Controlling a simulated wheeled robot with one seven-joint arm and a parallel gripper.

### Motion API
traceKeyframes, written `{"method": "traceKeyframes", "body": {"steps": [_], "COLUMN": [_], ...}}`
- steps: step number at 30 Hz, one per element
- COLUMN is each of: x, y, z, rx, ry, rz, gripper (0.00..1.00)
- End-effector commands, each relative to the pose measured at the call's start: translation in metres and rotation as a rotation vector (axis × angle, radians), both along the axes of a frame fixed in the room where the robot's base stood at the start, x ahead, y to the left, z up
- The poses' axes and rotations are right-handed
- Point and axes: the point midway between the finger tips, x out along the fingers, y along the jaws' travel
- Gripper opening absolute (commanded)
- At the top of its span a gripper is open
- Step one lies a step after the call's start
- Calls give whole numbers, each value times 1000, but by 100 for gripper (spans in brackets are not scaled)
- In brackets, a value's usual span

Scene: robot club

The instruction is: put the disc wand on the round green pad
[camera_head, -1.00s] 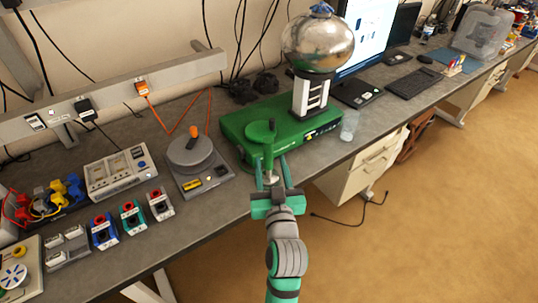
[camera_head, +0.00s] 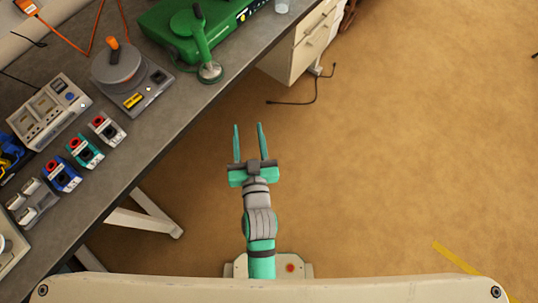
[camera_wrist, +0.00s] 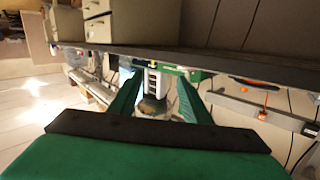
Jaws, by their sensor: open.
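The disc wand (camera_head: 118,63), which I take to be the grey disc with an upright orange handle, rests on a grey device on the bench. The round green pad (camera_head: 186,23) appears to be the flat green disc at the green unit, beside a green post. My gripper (camera_head: 248,126) is open and empty over the floor, to the right of the bench edge and apart from both. In the wrist view, its green fingers (camera_wrist: 158,78) stand apart with the distant silver globe between them.
The green post's round foot (camera_head: 210,72) stands near the bench edge. Meters and small coloured modules (camera_head: 85,150) line the bench at left. A white drawer cabinet (camera_head: 305,45) stands under the bench. A cable (camera_head: 305,98) lies on the otherwise clear floor.

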Motion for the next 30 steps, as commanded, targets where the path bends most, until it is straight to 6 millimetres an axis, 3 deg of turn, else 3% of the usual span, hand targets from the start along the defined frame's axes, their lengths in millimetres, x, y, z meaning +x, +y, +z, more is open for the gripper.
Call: {"method": "traceKeyframes", "body": {"steps": [3, 9, 18, 24, 30], "x": [-41, -106, -195, -223, -227], "y": [-15, -36, -56, -60, -60], "z": [-21, -38, -39, -34, -32], "rx": [-12, -38, -89, -107, -109], "ry": [33, 67, 105, 114, 114], "rz": [-41, -96, -133, -135, -135], "gripper": [44, 44, 44, 44, 44]}}
